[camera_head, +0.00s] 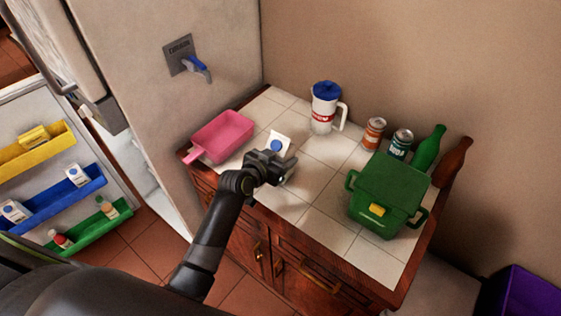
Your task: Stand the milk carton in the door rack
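A white milk carton (279,142) with a blue round mark is on the tiled counter, its lower part hidden behind my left gripper (288,165). The gripper is right at the carton's near side. Whether its fingers touch the carton or are open is unclear. My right gripper is out of view. The open fridge door at left has a yellow rack (37,151), a blue rack (48,202) and a green rack (88,238). The blue rack holds two similar cartons with a gap between them. The green rack holds two small bottles; the yellow rack holds a yellow block.
A pink tray (222,136) lies left on the counter (318,185). A white pitcher (324,108) with a blue lid, two cans, a green bottle (428,150) and a brown bottle (452,160) stand along the back. A green lidded bin (388,194) stands right. The counter's front middle is clear.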

